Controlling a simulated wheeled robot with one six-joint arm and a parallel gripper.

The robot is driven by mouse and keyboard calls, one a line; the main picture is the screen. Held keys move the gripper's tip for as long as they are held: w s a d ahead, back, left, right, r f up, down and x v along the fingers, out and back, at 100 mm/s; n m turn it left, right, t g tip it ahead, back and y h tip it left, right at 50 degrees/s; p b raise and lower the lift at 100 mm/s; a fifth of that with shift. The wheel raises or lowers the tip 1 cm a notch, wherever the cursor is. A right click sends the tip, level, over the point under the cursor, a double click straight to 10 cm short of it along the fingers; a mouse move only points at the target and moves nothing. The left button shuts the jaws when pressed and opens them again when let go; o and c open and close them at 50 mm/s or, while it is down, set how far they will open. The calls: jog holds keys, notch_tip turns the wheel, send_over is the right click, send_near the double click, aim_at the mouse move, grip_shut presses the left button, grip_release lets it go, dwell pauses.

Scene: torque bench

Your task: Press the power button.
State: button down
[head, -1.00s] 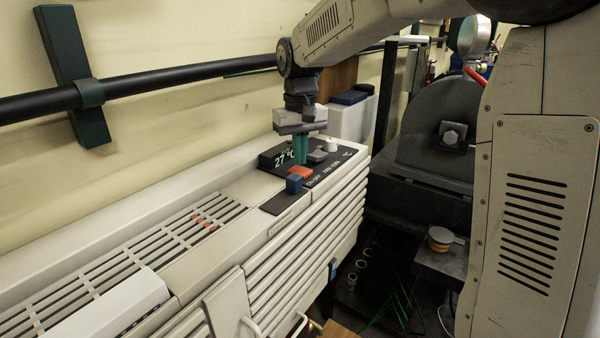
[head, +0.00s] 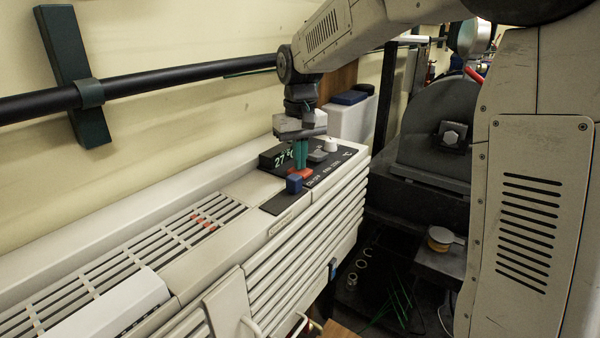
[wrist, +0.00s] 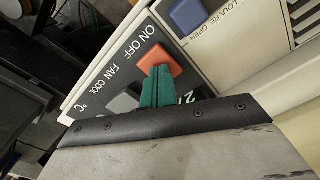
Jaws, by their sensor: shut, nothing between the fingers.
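The red button (wrist: 160,59) beside the ON OFF label is most likely the power button. In the head view the red button (head: 306,174) is partly hidden behind my fingers. My gripper (head: 301,167) is shut and empty, pointing down, with its green fingertips at the red button. In the wrist view the shut fingertips (wrist: 158,72) overlap the red button's edge. I cannot tell whether they touch it or whether it is pushed in. The dark control panel (head: 275,203) is on top of the white unit.
A blue button (head: 294,184) is close in front of the red one. A grey button (head: 317,156) and a white knob (head: 330,145) are behind it. The lit display (head: 281,160) is partly covered by my fingers. The wall and black pipe (head: 190,84) run behind the unit.

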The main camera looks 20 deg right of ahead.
jog(key=shift+f, duration=0.3)
jog(key=shift+r, duration=3.5)
jog(key=shift+g, duration=0.3)
jog(key=s+f, duration=0.2)
jog(key=s, duration=0.1)
jog(key=s+f, duration=0.1)
jog(key=shift+s+d, duration=0.2)
jog(key=shift+s, duration=0.2)
jog(key=s+d+f+t, duration=0.1)
jog(key=s+f, duration=0.1)
jog(key=s, duration=1.2)
jog(key=s+d+f+t, duration=0.1)
jog(key=s, duration=1.3)
jog(key=shift+d+f+m, duration=0.35)
jog(key=shift+f+m, duration=0.05)
